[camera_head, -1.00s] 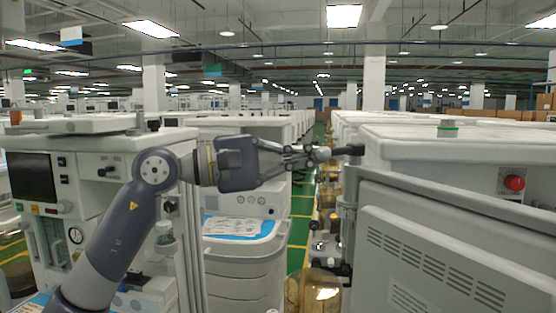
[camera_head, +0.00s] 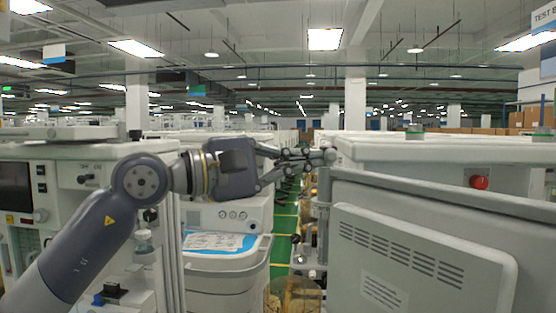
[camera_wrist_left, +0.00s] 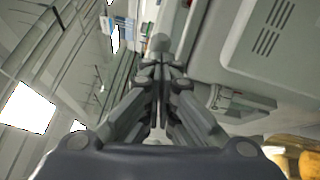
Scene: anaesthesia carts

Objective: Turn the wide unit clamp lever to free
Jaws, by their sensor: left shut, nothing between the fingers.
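My left gripper (camera_head: 306,156) reaches in from the left, level with the top of the cart on the right. Its fingers are shut, with nothing held between them. A small grey rounded knob (camera_head: 330,156) lies just beyond the fingertips, at the near left corner of that cart; it may be the clamp lever's end. A similar rounded end (camera_wrist_left: 160,42) shows straight ahead of the fingertips (camera_wrist_left: 160,72) in the left wrist view. I cannot tell whether they touch. The lever's arm and its setting are not clear. My right gripper is out of view.
The wide white cart (camera_head: 440,152) fills the right, with a vented grey panel (camera_head: 425,285) in front and a red knob (camera_head: 479,182). Another anaesthesia cart (camera_head: 90,152) stands left. A narrow green-floored aisle (camera_head: 284,222) runs between the rows.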

